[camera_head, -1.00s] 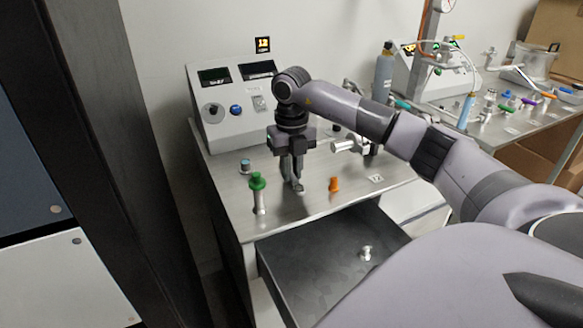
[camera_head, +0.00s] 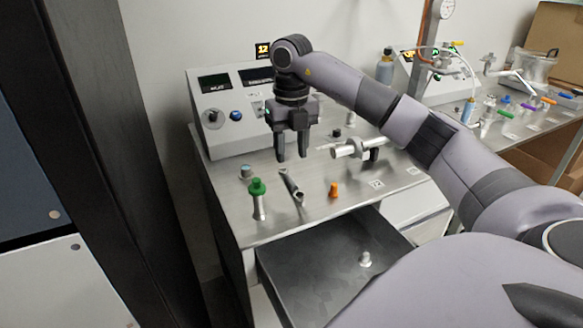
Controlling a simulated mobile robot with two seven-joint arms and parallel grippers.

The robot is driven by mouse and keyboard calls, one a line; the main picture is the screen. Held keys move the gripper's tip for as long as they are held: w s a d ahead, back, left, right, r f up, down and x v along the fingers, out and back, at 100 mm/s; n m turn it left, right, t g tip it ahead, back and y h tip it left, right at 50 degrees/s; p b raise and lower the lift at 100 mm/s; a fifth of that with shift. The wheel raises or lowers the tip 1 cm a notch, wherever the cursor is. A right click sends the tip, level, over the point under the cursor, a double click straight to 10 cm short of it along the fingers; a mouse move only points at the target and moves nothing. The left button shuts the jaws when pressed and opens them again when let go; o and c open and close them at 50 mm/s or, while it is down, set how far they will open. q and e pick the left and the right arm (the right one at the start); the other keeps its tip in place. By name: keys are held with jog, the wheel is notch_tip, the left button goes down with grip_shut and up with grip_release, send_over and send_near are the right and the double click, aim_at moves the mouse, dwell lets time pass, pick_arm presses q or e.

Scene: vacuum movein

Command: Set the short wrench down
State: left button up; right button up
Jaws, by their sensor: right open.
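The short wrench (camera_head: 291,187) is a small grey metal tool lying on the steel bench top (camera_head: 225,190), between a green-topped fitting and an orange piece. My right gripper (camera_head: 293,159) is just above and behind the wrench, pointing down. Its two fingers are apart with nothing between them, and a gap shows between the fingertips and the wrench. My left gripper is not in view.
The green-topped fitting (camera_head: 258,199) stands left of the wrench, the orange piece (camera_head: 333,189) right. A metal pipe fitting (camera_head: 349,150) lies behind right. A control box (camera_head: 232,112) stands at the back. An open drawer (camera_head: 310,268) juts out in front, holding a small metal part (camera_head: 365,258).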

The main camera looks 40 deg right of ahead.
notch_tip(320, 180, up, 5)
jog(key=shift+r+p, duration=0.1)
jog(key=shift+p, duration=0.3)
dwell(0.4)
